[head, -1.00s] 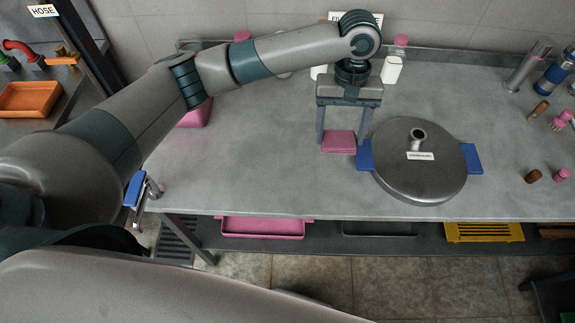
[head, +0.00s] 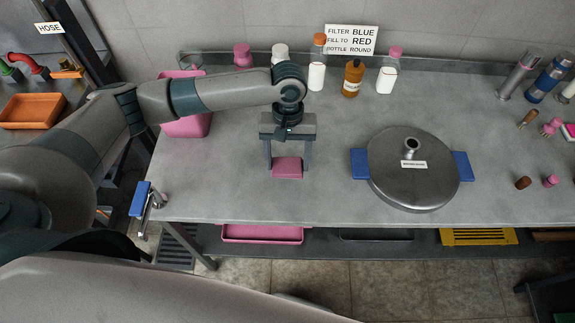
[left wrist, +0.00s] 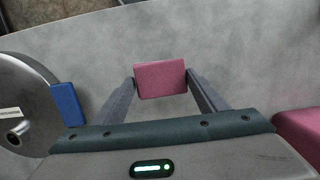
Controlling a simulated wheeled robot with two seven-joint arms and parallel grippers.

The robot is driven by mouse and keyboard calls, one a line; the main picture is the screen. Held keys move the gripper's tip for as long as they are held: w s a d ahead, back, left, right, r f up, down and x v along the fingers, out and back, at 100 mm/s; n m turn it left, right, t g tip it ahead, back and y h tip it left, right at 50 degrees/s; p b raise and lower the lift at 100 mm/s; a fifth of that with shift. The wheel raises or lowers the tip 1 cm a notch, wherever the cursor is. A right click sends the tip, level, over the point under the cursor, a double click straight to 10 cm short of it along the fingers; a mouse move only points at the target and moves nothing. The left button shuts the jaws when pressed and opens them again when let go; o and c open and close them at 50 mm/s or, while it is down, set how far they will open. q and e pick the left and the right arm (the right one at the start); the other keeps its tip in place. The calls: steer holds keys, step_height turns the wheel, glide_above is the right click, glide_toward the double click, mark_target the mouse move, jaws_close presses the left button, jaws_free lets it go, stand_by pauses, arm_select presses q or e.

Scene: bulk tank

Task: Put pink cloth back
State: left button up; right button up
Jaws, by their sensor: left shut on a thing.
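The pink cloth (head: 287,168) is a small folded block between the fingers of my left gripper (head: 287,160). In the left wrist view the cloth (left wrist: 161,80) sits between the two fingertips (left wrist: 161,84), which press on its sides. My left gripper is shut on it, over the bench left of the round metal lid. I cannot tell how far the cloth is above the bench top. A pink bin (head: 187,124) stands at the left of the bench, partly hidden behind my left arm. My right gripper is not in view.
The round lid (head: 412,185) has blue pads (head: 359,163) at its sides. Several bottles (head: 352,78) and a sign (head: 350,39) stand along the back. A pink tray (head: 262,233) is on the shelf below. Bench between bin and lid is clear.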

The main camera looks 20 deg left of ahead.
mark_target(288, 163)
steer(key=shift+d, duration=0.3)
arm_select(q)
steer(key=shift+f, duration=0.2)
step_height(288, 163, down, 3)
steer(key=shift+r+p, duration=0.15)
steer(key=shift+p, duration=0.45)
steer(key=shift+f, duration=0.5)
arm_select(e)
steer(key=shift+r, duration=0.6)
arm_select(q)
steer(key=shift+f, duration=0.1)
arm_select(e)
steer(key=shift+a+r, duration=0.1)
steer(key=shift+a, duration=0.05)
arm_select(q)
steer(key=o, duration=1)
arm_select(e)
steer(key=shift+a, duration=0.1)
